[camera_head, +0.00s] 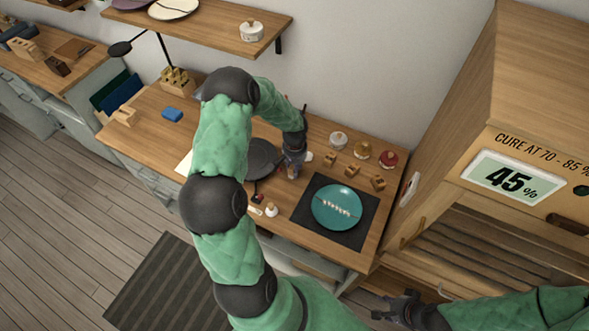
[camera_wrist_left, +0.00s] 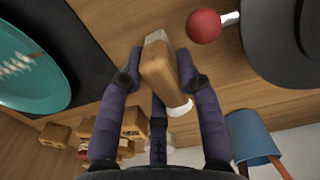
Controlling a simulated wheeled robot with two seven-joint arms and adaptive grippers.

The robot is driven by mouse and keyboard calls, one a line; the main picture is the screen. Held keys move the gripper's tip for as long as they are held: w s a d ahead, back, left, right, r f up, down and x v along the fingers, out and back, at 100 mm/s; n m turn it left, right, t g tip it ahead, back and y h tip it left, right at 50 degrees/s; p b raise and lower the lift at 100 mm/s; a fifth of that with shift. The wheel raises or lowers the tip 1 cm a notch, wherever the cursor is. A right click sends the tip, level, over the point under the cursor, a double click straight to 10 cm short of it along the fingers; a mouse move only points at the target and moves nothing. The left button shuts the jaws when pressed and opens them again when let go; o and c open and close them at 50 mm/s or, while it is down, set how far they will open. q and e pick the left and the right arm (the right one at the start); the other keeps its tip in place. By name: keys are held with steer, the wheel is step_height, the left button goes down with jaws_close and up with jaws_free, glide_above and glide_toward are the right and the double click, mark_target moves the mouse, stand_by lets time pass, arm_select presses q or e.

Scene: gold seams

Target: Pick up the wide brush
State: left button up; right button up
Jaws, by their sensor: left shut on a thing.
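My left gripper (camera_head: 292,168) is low over the workbench, between the dark round disc and the mat with the teal plate. In the left wrist view its purple fingers (camera_wrist_left: 158,78) are shut on a wooden piece with pale ends, which looks like the wide brush (camera_wrist_left: 166,72). The fingers press on its two sides. In the head view the gripper and arm mostly hide it, and I cannot tell whether it touches the bench. My right gripper (camera_head: 398,308) is at the bottom right, away from the bench. Its fingers look apart and empty.
A teal plate (camera_head: 325,211) lies on a black mat (camera_head: 312,188). Several small wooden blocks (camera_head: 352,170) and lidded jars (camera_head: 362,151) stand behind it. A red ball-ended tool (camera_wrist_left: 204,26), a dark disc (camera_wrist_left: 280,45) and a blue cup (camera_wrist_left: 250,135) are close by. A wooden cabinet (camera_head: 540,80) stands right.

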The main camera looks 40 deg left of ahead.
arm_select(q)
steer(key=s+d+r, duration=0.9)
steer(key=s+r, duration=0.1)
steer(key=r, duration=0.1)
steer(key=shift+d+r, duration=0.4)
